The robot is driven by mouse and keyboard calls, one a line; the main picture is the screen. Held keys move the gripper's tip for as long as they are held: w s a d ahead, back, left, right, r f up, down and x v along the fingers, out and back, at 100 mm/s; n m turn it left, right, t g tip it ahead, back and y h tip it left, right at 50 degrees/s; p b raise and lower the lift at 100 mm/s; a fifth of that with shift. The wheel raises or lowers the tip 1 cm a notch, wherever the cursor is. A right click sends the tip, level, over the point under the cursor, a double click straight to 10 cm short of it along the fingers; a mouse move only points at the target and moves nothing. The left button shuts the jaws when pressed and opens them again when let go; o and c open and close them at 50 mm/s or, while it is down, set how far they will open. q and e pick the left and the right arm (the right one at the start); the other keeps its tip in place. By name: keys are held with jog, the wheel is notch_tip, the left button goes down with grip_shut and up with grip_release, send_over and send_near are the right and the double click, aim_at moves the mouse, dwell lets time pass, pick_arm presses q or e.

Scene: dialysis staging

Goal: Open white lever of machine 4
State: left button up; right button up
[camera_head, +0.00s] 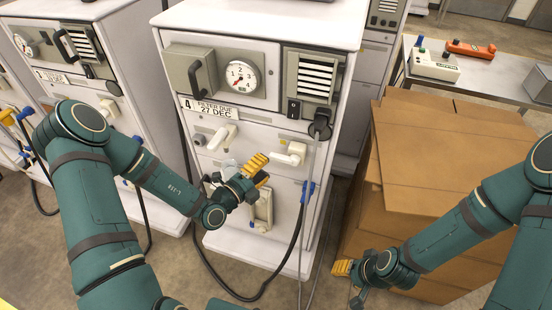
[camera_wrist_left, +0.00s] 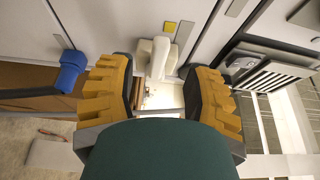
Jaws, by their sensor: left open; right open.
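Machine 4 (camera_head: 262,125) stands upright in the middle of the head view, labelled "4 FILTER DUE 27 DEC". A white lever (camera_head: 293,154) is on the right of its front panel, beside a small yellow square. Another white lever-like part (camera_head: 219,137) is on the left of the panel. My left gripper (camera_head: 257,172), with yellow fingers, is open and empty, low and left of the right-hand lever. In the left wrist view that lever (camera_wrist_left: 158,58) appears beyond the gap between the open fingers (camera_wrist_left: 160,95), apart from them. My right gripper (camera_head: 342,268) is open and empty, low beside the cardboard boxes.
Brown cardboard boxes (camera_head: 440,160) stand right of the machine. A blue connector (camera_head: 308,190) with a dark hose hangs on its lower right; it also shows in the left wrist view (camera_wrist_left: 71,72). A similar machine (camera_head: 85,60) stands left. A metal table (camera_head: 485,82) is behind right.

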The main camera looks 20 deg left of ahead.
aim_at(273, 159)
pick_arm(q)
jog(key=b+x, duration=0.1)
jog(key=x, duration=0.5)
jog(key=shift+s, duration=0.1)
grip_shut()
